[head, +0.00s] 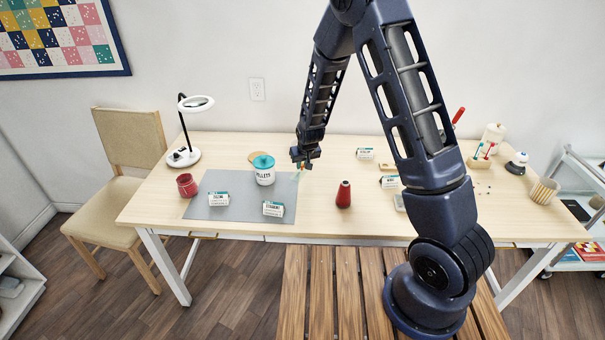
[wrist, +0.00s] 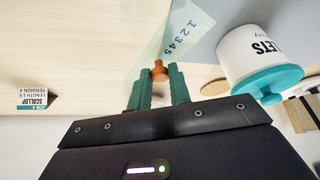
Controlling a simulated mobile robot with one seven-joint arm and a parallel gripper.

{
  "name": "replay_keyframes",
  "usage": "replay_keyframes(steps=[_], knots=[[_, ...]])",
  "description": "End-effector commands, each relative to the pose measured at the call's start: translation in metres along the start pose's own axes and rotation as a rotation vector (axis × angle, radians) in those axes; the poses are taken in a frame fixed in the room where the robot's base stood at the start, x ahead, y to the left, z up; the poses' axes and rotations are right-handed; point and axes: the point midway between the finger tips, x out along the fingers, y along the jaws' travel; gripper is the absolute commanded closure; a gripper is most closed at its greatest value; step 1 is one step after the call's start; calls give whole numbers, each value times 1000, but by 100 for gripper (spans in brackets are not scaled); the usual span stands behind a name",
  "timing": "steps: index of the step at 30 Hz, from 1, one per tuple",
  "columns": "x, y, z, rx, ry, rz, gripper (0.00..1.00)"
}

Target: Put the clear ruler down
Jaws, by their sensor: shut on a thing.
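The clear ruler (wrist: 178,38) shows in the wrist view as a see-through strip with the numbers 1 to 5 and an orange knob (wrist: 158,70). My gripper (wrist: 158,88) is shut on that knob between its teal fingers. In the head view my gripper (head: 302,164) is low over the table, by the right edge of the grey mat (head: 240,184), just right of the white jar. The ruler is only a faint pale strip (head: 297,175) below the fingers there. I cannot tell whether it touches the table.
The white jar with a teal lid (head: 264,176) stands close to my gripper; it also shows in the wrist view (wrist: 258,60). Small labelled cards (head: 273,209) and a red jar (head: 187,186) are around.

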Motion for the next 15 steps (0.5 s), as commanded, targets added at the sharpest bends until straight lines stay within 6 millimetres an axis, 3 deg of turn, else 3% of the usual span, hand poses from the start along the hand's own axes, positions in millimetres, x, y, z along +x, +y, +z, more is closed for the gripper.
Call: replay_keyframes(steps=[8,15], knots=[[15,0,7,0,-1,0,100],[41,0,17,1,-1,0,100]])
